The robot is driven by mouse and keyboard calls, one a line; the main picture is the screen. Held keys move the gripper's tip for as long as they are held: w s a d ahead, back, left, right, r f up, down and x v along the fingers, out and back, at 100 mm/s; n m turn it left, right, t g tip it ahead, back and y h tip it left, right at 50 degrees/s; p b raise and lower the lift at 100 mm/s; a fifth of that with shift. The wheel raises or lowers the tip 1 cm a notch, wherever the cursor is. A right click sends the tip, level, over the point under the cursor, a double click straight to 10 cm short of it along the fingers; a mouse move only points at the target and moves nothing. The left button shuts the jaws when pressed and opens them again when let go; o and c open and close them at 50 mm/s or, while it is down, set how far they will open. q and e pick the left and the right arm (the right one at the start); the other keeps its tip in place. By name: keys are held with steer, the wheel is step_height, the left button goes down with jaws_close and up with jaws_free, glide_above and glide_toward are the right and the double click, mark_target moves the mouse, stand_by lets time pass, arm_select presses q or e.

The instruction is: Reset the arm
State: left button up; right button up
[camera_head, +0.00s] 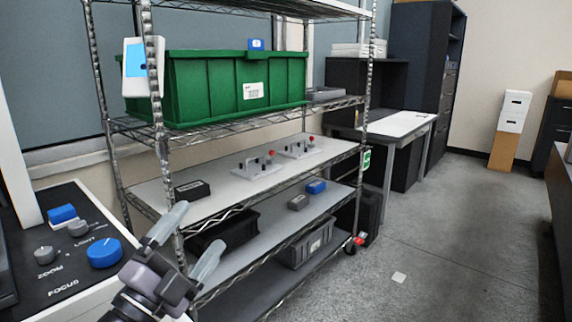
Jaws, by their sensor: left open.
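My left gripper (184,240) comes in at the lower left of the head view. Its two grey fingers are spread apart, with nothing between them. It is in front of the near post of a wire shelf rack (158,130). The rest of my left arm is cut off by the bottom edge. My right gripper is not in view.
A control panel (60,268) with blue and grey knobs is close on the left. The rack holds a green bin (215,90), fixtures with red knobs (258,163), a black block (192,189) and dark bins (305,245). The floor (440,240) at right is mostly clear.

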arm_select(q)
steer(key=s+a+f+n+g+y, duration=0.3)
steer(key=s+a+f+n+y, duration=0.15)
steer(key=f+n+y, duration=0.35)
steer(key=s+a+f+n+g+y, duration=0.35)
steer(key=a+f+n, duration=0.2)
steer(key=f, duration=0.55)
steer(key=s+d+f+n+g+h, duration=0.15)
steer(key=s+f+g, duration=0.35)
steer(key=s, duration=0.5)
steer(key=s+a+f+n+g, duration=0.1)
steer(key=s+f+n+g, duration=0.2)
steer(key=s+f+g, duration=0.45)
steer(key=shift+w+d+r+m+t+h+p, duration=0.1)
steer(key=shift+w+d+t+h+p, duration=0.15)
steer(key=shift+w+d+t+p, duration=0.85)
steer(key=shift+w+f+m+t+h+p, duration=0.1)
steer(key=shift+w+t+h+p, duration=0.35)
steer(key=shift+t+p, duration=1.35)
steer(key=shift+w+d+r+m+t+h+p, duration=0.1)
steer(key=shift+w+d+t+p, duration=0.45)
steer(key=shift+w+t+p, duration=0.85)
steer(key=shift+s+t+b, duration=0.4)
steer(key=shift+s+t, duration=0.05)
steer(key=shift+t, duration=0.05)
